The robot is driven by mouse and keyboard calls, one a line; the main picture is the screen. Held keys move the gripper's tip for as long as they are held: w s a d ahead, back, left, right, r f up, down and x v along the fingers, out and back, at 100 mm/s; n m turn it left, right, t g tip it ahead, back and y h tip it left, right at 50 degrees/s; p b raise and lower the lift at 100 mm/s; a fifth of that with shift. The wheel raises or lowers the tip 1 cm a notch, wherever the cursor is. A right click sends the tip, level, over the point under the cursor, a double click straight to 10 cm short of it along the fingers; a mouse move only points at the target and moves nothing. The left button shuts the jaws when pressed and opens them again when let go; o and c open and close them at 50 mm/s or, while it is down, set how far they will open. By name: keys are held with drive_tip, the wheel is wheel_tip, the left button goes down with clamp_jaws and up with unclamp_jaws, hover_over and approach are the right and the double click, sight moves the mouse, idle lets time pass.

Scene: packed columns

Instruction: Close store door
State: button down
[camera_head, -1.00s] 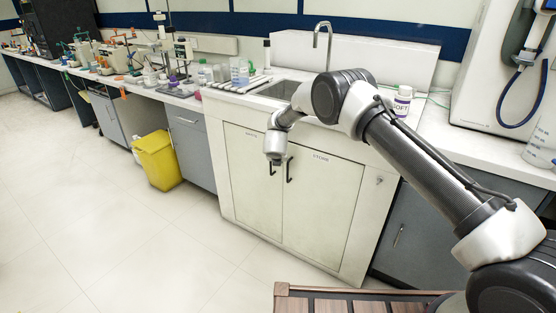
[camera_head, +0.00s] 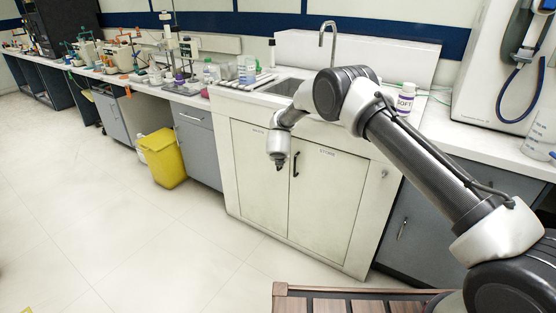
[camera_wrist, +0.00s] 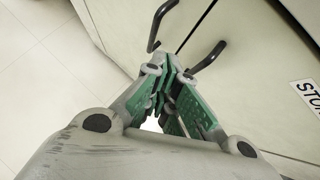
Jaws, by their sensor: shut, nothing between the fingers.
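The store door (camera_head: 325,205) is the right-hand cream door of the sink cabinet, with a STORE label near its top. It looks flush or nearly flush with the left door (camera_head: 255,190); I cannot tell if a small gap remains. Its black handle (camera_head: 295,165) is by the middle seam. My gripper (camera_head: 280,165) is shut and empty, pointing down in front of the left door near the handles. In the wrist view, my gripper's green-padded fingers (camera_wrist: 165,75) are together just below the two black handles, with the store door (camera_wrist: 260,80) on the right.
The sink counter (camera_head: 260,97) is above the doors. A yellow bin (camera_head: 164,158) stands on the floor to the left. A grey cabinet (camera_head: 425,230) is to the right. Open floor (camera_head: 120,240) lies to the left and in front.

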drive_tip(key=s+a+r, duration=0.3)
drive_tip(key=s+r, duration=0.2)
drive_tip(key=r, duration=0.2)
drive_tip(key=s+a+f+n+g+y, duration=0.1)
drive_tip(key=s+a+n+y, duration=0.15)
drive_tip(key=n, duration=0.35)
drive_tip(key=s+a+f+n+g+y, duration=0.1)
drive_tip(key=s+f+n+y, duration=0.1)
drive_tip(key=s+n, duration=0.35)
drive_tip(key=s+d+r+n+g+y, duration=0.1)
drive_tip(key=s+d+r+n+g, duration=0.25)
drive_tip(key=s+r+n, duration=0.55)
drive_tip(key=s+d+r+n+h, duration=0.2)
drive_tip(key=s+d+r+n, duration=0.3)
drive_tip(key=s+d+r, duration=0.4)
drive_tip(key=s+d+r+n+h, duration=0.1)
drive_tip(key=s+d+r+n, duration=0.4)
drive_tip(key=s+d, duration=0.8)
drive_tip(key=s+d+r+n+h, duration=0.2)
drive_tip(key=s+d+r+n, duration=0.3)
drive_tip(key=s+d+r, duration=0.6)
drive_tip(key=d+r+t, duration=0.1)
drive_tip(key=d, duration=1.1)
drive_tip(key=shift+d+r+h, duration=0.15)
drive_tip(key=shift+r+h, duration=0.15)
drive_tip(key=shift+h, duration=0.05)
